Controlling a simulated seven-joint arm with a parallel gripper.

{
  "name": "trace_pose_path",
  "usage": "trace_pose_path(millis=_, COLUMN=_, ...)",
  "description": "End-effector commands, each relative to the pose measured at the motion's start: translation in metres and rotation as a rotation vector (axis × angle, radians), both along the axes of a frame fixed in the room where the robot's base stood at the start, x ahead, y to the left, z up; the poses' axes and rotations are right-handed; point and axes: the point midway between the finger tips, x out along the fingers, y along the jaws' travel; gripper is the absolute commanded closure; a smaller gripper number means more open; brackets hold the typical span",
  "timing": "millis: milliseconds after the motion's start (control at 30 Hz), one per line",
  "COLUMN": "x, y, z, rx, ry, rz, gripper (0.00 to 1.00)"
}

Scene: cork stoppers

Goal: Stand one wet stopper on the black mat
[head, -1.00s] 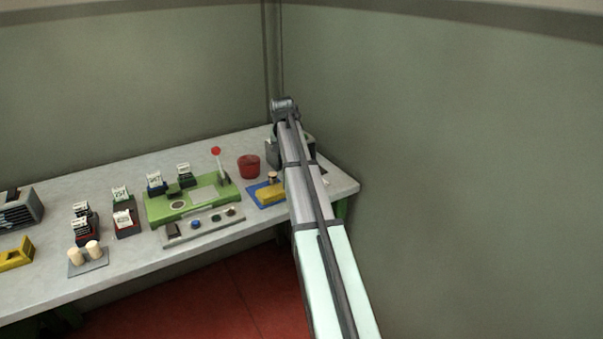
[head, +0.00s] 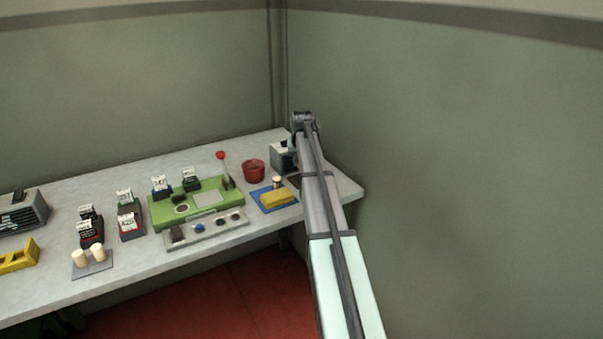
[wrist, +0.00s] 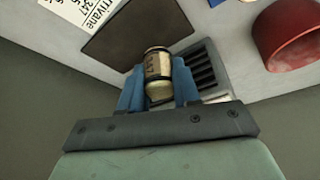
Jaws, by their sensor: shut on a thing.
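My gripper (wrist: 157,80) has blue fingers shut on a pale stopper (wrist: 158,88) with a dark printed band, in the wrist view. The black mat (wrist: 125,42) lies beyond the fingers, up and left, and looks bare where it shows. I cannot tell the height of the stopper above the bench. In the head view the black mat (head: 294,181) is mostly hidden by my arm, and the fingers and held stopper cannot be made out. Another stopper (head: 277,182) stands by the yellow sponge (head: 278,198) on the blue tray (head: 260,201).
A grey vented box (head: 283,158) stands behind the mat, and a red pot (head: 253,171) to its left. A white card (wrist: 92,12) lies past the mat. A green lever machine (head: 165,210) and two stoppers on a grey plate (head: 78,273) are further left. Walls close off the back and right.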

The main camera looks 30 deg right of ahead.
Motion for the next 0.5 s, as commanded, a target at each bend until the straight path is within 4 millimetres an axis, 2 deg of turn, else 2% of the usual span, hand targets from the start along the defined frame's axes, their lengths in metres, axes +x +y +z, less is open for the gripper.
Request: trace_pose_path(millis=500, x=0.000, y=0.000, z=-0.050, rx=0.000, ry=0.000, rz=-0.001, gripper=0.96)
